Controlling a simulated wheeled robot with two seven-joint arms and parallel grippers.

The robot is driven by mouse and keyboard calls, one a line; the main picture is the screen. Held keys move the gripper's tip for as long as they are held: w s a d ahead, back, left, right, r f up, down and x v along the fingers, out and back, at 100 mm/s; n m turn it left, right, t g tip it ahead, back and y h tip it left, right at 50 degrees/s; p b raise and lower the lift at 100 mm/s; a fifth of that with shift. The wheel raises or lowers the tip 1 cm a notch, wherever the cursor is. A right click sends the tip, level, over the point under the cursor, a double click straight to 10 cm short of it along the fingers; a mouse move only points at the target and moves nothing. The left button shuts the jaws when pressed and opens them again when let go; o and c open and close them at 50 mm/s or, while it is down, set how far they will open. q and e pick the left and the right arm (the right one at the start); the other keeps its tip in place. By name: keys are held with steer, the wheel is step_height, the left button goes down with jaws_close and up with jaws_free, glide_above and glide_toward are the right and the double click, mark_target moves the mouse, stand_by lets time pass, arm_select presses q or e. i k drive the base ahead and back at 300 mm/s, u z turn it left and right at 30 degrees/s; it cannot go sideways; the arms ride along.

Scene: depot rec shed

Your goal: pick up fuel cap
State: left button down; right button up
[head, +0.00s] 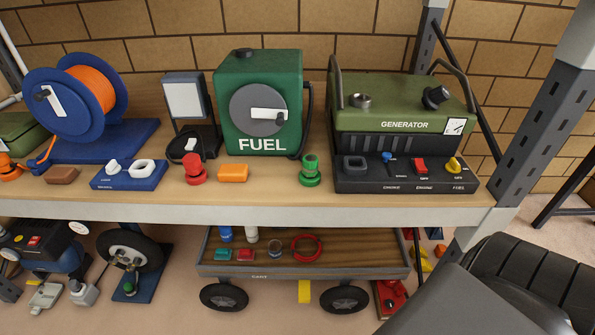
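The green generator (402,119) stands at the right of the shelf. On its top are a round metal filler neck (361,101) and, to the right, a black cap-like knob (436,97), apart from the neck and slightly tilted. The green box marked FUEL (264,70) stands left of the generator, with a small black cap (244,52) on top. I cannot tell for sure which black piece is the fuel cap.
A shelf (250,211) carries a blue reel of orange hose (72,97), a red knob (193,168), an orange block (233,173) and a green knob (310,170). A cart (207,247) stands below. Grey posts (536,115) flank the shelf. A dark ribbed form fills the lower right.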

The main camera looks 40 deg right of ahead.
mark_target(433, 98)
steer(key=z, duration=2.05)
steer(key=k, duration=1.2)
steer(key=u, duration=1.1)
steer(key=i, duration=0.75)
steer(key=u, duration=0.7)
steer(key=i, duration=0.95)
steer(key=z, duration=0.85)
steer(key=i, duration=0.75)
steer(key=z, duration=0.8)
